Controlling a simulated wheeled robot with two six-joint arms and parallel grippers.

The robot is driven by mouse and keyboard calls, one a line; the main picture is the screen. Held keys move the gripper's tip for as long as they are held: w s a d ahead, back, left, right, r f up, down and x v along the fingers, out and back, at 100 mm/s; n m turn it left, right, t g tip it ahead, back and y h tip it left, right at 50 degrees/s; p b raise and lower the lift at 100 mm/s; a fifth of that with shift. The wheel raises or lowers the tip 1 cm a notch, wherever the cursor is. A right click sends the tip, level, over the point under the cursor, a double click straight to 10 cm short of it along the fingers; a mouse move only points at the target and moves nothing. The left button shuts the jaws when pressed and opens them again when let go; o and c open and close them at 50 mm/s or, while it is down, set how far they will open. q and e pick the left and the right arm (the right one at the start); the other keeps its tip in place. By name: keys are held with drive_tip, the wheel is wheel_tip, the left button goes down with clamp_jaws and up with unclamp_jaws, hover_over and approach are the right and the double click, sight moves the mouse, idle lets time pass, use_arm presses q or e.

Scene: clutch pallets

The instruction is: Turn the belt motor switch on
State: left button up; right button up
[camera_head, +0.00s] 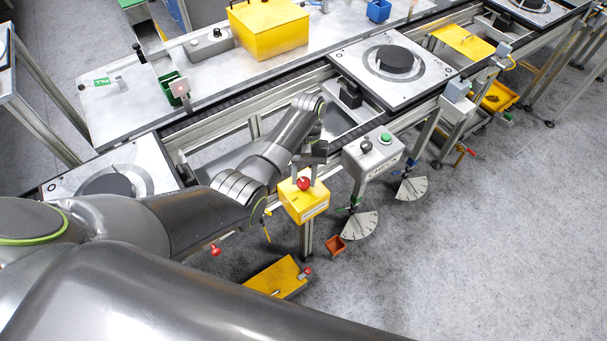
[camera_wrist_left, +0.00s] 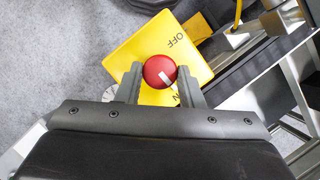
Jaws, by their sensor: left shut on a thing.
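The belt motor switch is a yellow box (camera_head: 305,203) with a red round knob (camera_head: 303,183), mounted at the near side of the conveyor. My left gripper (camera_head: 306,173) is above the box with its fingers shut around the knob. In the left wrist view the knob (camera_wrist_left: 159,71) sits between the two fingertips of my left gripper (camera_wrist_left: 160,78). A white mark on the knob points to the lower right, toward a partly hidden label ending in N. My right gripper is not in view.
A grey check box (camera_head: 372,153) with a green button stands just right of the switch. Dial plates (camera_head: 360,225) hang below it. A conveyor with a clutch pallet (camera_head: 391,68) runs behind. A yellow bin (camera_head: 278,277) lies low below. Open floor is at the right.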

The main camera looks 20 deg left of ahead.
use_arm(q)
drive_tip(key=shift+d+m, duration=0.1)
drive_tip(key=shift+m, duration=0.3)
drive_tip(key=o, duration=1)
drive_tip(key=shift+c, duration=0.2)
